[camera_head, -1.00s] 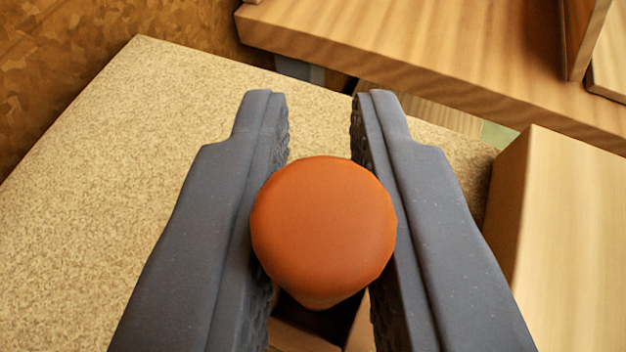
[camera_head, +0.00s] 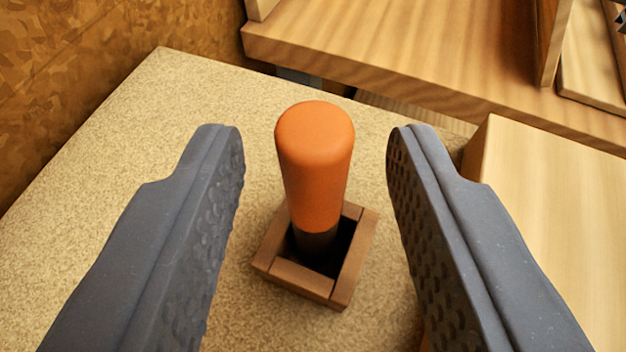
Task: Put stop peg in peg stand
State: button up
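The stop peg (camera_head: 315,170) has an orange rounded top and a dark lower part. It stands nearly upright in the peg stand (camera_head: 300,280), a small square brown wooden frame with a dark opening. The peg's lower end is inside the opening and hidden. My gripper (camera_head: 314,142) is open, with one dark grey finger on each side of the peg. A clear gap shows between the peg and each finger.
The stand sits on a speckled tan board (camera_head: 140,170). A pale wooden block (camera_head: 560,210) lies at right, close to my right finger. A wooden shelf (camera_head: 400,55) crosses the back. A brown wall (camera_head: 90,70) is at far left.

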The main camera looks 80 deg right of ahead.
jog(key=p+v, duration=0.1)
jog(key=v, duration=0.7)
jog(key=shift+a+r, duration=0.15)
jog(key=shift+a, duration=0.15)
jog(key=w+a+r+n+t, duration=0.1)
jog(key=w+a+r+t, duration=0.25)
jog(key=r, duration=0.25)
jog(key=w+a+r+n+t+y, duration=0.1)
jog(key=w+a+r+t, duration=0.1)
jog(key=w+r, duration=0.3)
jog(key=w+a+r+n+t, duration=0.1)
jog(key=w+a+r+t, duration=0.2)
jog(key=r, duration=0.4)
jog(key=w+a+r+n+t+y, duration=0.1)
jog(key=a+r+n+t+y, duration=0.5)
jog(key=a+r, duration=0.85)
jog(key=s+a+r+n+t+y, duration=0.2)
jog(key=s+a+r+n+y, duration=0.45)
jog(key=a+r, duration=0.7)
jog(key=s+a+r+g, duration=0.1)
jog(key=s, duration=0.7)
jog(key=s+a+r+n+g, duration=0.1)
jog(key=s+a, duration=0.1)
jog(key=s, duration=0.7)
jog(key=shift+a, duration=0.3)
